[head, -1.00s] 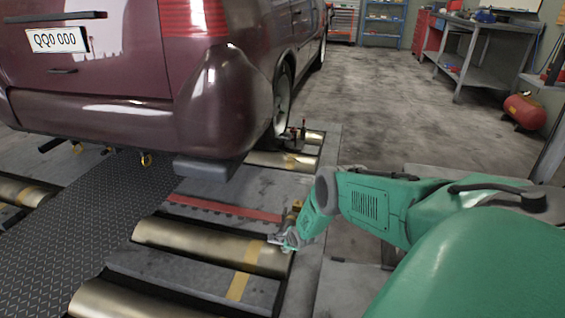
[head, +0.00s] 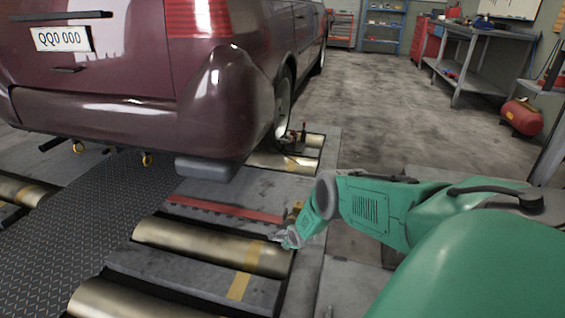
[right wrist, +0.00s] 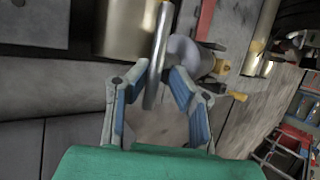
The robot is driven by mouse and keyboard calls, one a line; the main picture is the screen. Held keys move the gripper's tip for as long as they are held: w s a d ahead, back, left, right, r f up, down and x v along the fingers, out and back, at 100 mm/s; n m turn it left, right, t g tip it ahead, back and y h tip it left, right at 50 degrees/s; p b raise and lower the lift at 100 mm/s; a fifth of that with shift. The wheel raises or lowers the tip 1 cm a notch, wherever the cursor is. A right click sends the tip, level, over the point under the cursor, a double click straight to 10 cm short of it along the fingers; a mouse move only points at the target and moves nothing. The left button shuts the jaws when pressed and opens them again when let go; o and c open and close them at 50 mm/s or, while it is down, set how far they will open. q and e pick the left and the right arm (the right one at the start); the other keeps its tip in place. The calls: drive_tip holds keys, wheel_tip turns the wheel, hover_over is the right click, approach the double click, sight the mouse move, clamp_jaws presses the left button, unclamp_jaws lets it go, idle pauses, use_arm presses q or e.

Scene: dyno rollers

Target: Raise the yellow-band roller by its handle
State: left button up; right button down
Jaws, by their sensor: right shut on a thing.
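The yellow-band roller (head: 190,243) is a brass cylinder lying in the floor bed, with a yellow band (head: 252,256) near its right end. My right gripper (head: 281,238) is at that right end, low over the bed. In the right wrist view, a slim metal handle (right wrist: 158,50) stands between the two fingertips of my right gripper (right wrist: 157,78), which is shut on it. Part of the brass roller (right wrist: 122,28) shows just beyond. The grip is too small to make out in the head view. My left gripper is not in view.
A maroon van (head: 120,110) stands over the rollers behind. Another brass roller (head: 130,300) lies nearer, past a grey plate (head: 190,280). A red strip (head: 225,208) lies behind the roller. A yellow knob (right wrist: 238,96) is right of the gripper. The floor (head: 400,110) beyond is open.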

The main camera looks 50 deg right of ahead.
drive_tip(key=w+d+r, duration=0.1)
drive_tip(key=r, duration=0.2)
drive_tip(key=w+d+r, duration=0.1)
drive_tip(key=d+r, duration=0.1)
drive_tip(key=w+d+r, duration=0.1)
drive_tip(key=r, duration=0.2)
drive_tip(key=shift+w+d+r, duration=0.25)
drive_tip(key=shift+w+r, duration=0.1)
drive_tip(key=shift+w, duration=0.05)
drive_tip(key=w+d+r, duration=0.3)
drive_tip(key=d+r, duration=0.2)
drive_tip(key=shift+d, duration=0.4)
drive_tip(key=shift+f, duration=0.1)
drive_tip(key=c, duration=1.6)
unclamp_jaws()
drive_tip(key=shift+a, duration=0.1)
drive_tip(key=shift+s, duration=0.25)
